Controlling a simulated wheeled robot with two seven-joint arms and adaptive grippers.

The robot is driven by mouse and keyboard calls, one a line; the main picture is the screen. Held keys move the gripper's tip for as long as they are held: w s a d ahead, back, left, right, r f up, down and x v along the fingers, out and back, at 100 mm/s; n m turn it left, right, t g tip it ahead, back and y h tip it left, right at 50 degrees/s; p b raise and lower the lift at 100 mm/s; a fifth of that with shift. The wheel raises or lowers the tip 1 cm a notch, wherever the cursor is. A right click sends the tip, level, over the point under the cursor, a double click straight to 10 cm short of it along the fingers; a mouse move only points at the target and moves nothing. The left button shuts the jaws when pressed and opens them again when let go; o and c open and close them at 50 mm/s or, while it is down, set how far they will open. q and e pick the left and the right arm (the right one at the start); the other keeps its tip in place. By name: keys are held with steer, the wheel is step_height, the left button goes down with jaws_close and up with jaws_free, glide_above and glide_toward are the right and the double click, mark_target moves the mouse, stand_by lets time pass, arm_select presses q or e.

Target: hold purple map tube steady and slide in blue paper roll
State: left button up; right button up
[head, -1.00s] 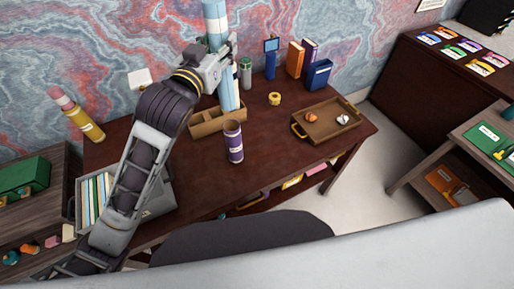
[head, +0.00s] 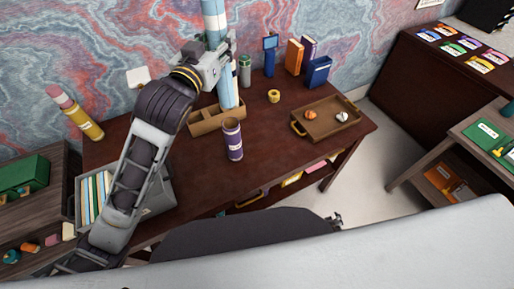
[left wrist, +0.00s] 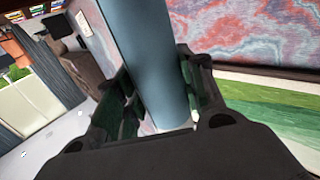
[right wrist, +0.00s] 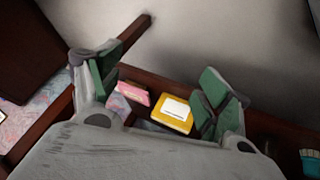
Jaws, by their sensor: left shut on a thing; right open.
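The blue paper roll (head: 228,92) is long, light blue with a white band, and nearly upright. My left gripper (head: 218,62) is shut around it, and the roll also fills the left wrist view (left wrist: 150,60). Its lower end overlaps the wooden organizer; I cannot tell whether it is inside or above it. The purple map tube (head: 233,141) stands upright on the desk in front of the organizer, with its open top showing and nothing touching it.
The wooden organizer (head: 205,125) is behind the purple tube. A brown tray (head: 325,128) with two small objects lies at right. A dark chair (head: 250,235) stands in front.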

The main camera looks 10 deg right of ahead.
steer(key=w+r+m+t, duration=0.1)
steer(key=w+r+t, duration=0.1)
steer(key=w+r, duration=0.4)
steer(key=w+r+t, duration=0.3)
steer(key=w+r, duration=0.1)
steer(key=r, duration=0.5)
steer(key=w+a+r+t+y, duration=0.1)
steer(key=w+a+r+t, duration=0.2)
steer(key=r, duration=0.6)
steer(key=w+a+r+t+y, duration=0.1)
steer(key=w+a+r+t, duration=0.1)
steer(key=a+r, duration=0.45)
steer(key=n+g+y, duration=0.2)
steer(key=n+y, duration=0.5)
steer(key=y, duration=0.5)
glide_toward(237, 133)
steer(key=shift+w+a, duration=0.2)
steer(key=shift+w+a, duration=0.1)
steer(key=shift+w, duration=0.1)
steer(key=shift+x, duration=5.8)
